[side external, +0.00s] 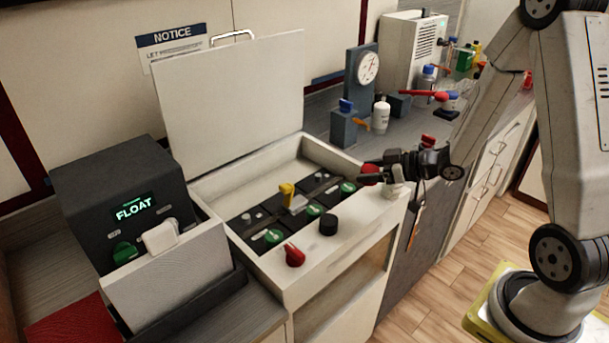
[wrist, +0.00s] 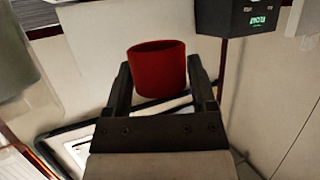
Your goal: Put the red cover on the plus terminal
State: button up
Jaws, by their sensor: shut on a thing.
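My gripper (wrist: 160,85) is shut on the red cover (wrist: 157,68), a short round cup held between the two fingers. In the side view my gripper (side external: 378,170) is at the right of the open white box (side external: 352,252), with the red cover (side external: 369,176) near the box's right rim. Black battery blocks (side external: 240,222) sit in the box, with several green caps (side external: 273,237) and small grey posts on top. No plus mark is legible, so I cannot tell which post is the plus terminal. The wrist view does not show the batteries.
The box's raised lid (side external: 232,100) stands behind it. A red knob (side external: 294,256) and a black knob (side external: 328,225) are on the front ledge. A yellow-topped piece (side external: 287,192) stands among the batteries. A dark charger (side external: 120,200) reading FLOAT is left; a cluttered counter (side external: 350,150) is behind.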

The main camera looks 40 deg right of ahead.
send_over(365, 211)
jog(key=shift+a+f, duration=0.1)
jog(key=shift+f, duration=2.7)
jog(key=shift+f, duration=1.9)
jog(key=shift+f, duration=0.2)
jog(key=o, duration=1.1)
jog(key=shift+o, duration=0.2)
jog(key=v, duration=0.7)
jog(key=shift+s+r, duration=0.15)
jog(key=shift+s, duration=0.15)
